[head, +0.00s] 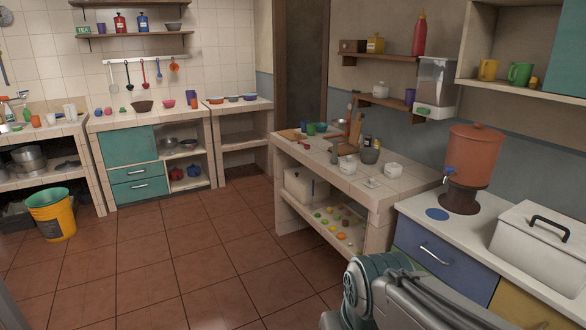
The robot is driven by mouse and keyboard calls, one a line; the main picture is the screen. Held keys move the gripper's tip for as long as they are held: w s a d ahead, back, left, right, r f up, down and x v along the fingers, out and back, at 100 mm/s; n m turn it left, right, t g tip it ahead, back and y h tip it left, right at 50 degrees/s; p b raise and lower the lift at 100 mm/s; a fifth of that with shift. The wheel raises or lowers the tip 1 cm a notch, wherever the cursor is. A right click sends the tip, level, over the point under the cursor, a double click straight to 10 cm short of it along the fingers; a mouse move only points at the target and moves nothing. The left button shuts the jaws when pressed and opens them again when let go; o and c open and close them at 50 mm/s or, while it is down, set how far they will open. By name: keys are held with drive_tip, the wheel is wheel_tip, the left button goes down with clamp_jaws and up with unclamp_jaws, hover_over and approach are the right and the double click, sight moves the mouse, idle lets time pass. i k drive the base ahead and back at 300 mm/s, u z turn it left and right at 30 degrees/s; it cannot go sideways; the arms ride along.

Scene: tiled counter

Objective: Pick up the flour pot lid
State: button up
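On the tiled counter (411,186) in the middle right stand two small white pots, one to the left (347,163) and one to the right (393,170). A small flat white piece (372,183) lies on the tiles near the counter's front, apart from both pots; it looks like a lid. Any label is too small to read, so I cannot tell which pot is for flour. My arm shows at the bottom right, in front of the counter. My gripper is out of the picture.
Behind the pots are a grey mortar (370,151), bottles and a cutting board. A clay water dispenser (474,158) and a white box (541,248) stand on the right counter. A wall shelf (392,104) hangs above.

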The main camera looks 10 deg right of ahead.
sight(371, 184)
drive_tip(key=i, duration=2.75)
drive_tip(key=z, duration=1.15)
